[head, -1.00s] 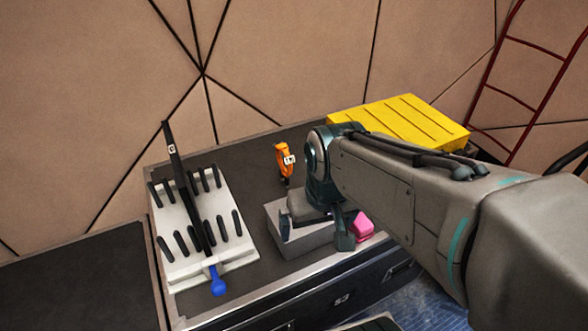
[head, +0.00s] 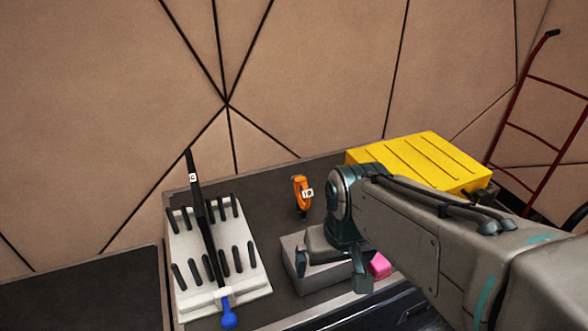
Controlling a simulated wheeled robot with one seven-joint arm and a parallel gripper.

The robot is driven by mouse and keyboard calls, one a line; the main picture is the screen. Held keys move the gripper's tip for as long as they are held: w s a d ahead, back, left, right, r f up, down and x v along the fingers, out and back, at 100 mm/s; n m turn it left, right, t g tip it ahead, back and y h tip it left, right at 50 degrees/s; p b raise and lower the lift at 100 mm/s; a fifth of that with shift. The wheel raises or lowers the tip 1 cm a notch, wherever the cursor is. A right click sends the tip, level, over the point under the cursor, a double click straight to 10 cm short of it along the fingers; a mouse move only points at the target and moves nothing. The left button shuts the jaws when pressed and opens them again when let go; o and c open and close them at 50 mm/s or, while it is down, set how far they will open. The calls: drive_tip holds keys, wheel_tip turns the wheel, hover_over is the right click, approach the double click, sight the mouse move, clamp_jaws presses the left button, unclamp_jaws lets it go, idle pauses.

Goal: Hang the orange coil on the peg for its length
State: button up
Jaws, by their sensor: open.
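The orange coil (head: 299,190) stands upright on the dark bench top, behind a grey box, with a white tag on its side; the tag's writing is too small to read surely. The white rack (head: 248,295) at the left carries two rows of upright black pegs (head: 238,259). Which peg matches the coil's length cannot be told. My gripper (head: 338,264) is open, pointing down over the grey box, in front and to the right of the coil and apart from it. Nothing shows between its fingers.
A long black bar (head: 207,225) with a white tag and blue end (head: 229,319) runs along the rack's middle. The grey box (head: 296,262) and pink block (head: 379,265) are by my gripper. A yellow slab (head: 425,155) lies behind my arm. Bench between rack and coil is clear.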

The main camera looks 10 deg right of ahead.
drive_tip(key=shift+w+r, duration=0.1)
drive_tip(key=c, duration=0.6)
drive_tip(key=shift+w+r+p, duration=0.35)
drive_tip(key=shift+w+r, duration=0.45)
drive_tip(key=shift+w, duration=0.35)
drive_tip(key=c, duration=0.6)
wheel_tip(320, 180, up, 4)
drive_tip(key=r+n+g+p, duration=0.1)
drive_tip(key=n+g+p, duration=0.1)
drive_tip(key=p, duration=0.3)
hover_over(302, 178)
drive_tip(key=f, duration=0.9)
drive_tip(key=shift+d, duration=0.25)
drive_tip(key=shift+a+f+p, duration=0.15)
drive_tip(key=shift+f+p, duration=0.05)
drive_tip(key=shift+f, duration=1.1)
drive_tip(key=shift+a+f+p, duration=0.1)
drive_tip(key=shift+f+p, duration=0.05)
drive_tip(key=shift+f, duration=1.15)
